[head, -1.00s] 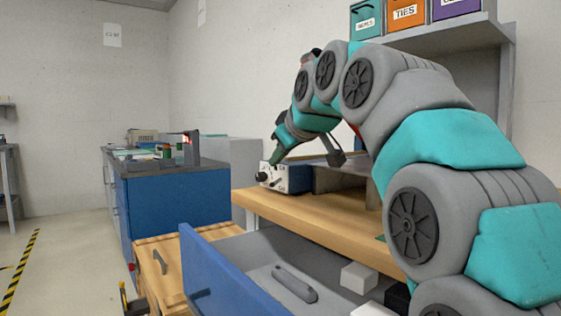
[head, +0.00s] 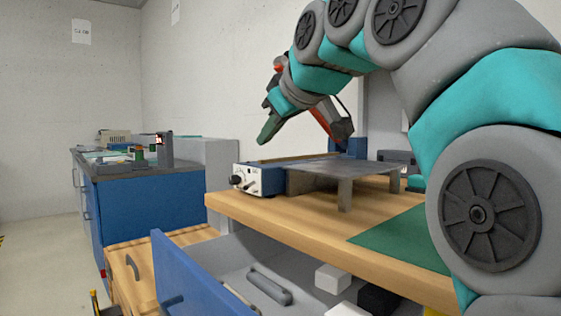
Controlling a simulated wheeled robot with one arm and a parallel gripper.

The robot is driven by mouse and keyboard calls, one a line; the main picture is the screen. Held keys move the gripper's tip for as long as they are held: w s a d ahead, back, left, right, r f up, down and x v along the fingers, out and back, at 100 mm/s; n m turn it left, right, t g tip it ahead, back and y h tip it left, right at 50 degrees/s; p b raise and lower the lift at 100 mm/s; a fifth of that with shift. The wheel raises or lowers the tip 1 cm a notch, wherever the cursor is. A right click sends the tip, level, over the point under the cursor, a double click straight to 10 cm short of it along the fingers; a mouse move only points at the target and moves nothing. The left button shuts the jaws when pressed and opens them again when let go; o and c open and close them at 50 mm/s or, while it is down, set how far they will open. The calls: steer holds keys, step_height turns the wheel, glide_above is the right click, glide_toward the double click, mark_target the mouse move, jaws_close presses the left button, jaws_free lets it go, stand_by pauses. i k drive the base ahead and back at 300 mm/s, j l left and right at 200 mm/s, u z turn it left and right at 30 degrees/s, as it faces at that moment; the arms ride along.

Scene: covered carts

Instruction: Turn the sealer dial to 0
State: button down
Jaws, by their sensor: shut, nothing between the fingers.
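The sealer (head: 272,181) is a low box with a white front panel and blue side, on the near left end of the wooden bench. Its dial (head: 236,180) is a dark round knob at the left of the front panel. The dial's marks and pointer are too small to read. My gripper (head: 266,134) is above the sealer, apart from it and from the dial, tilted down to the left. Its dark green fingers look closed and hold nothing.
Below the bench, a blue-fronted drawer (head: 195,275) is open, with a grey handle-shaped piece and white blocks inside. A blue cabinet (head: 150,207) stands at the left.

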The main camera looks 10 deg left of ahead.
mark_target(234, 180)
steer(key=k+l, duration=0.3)
steer(key=k, duration=0.15)
steer(key=k+l, duration=0.3)
steer(key=k, duration=0.15)
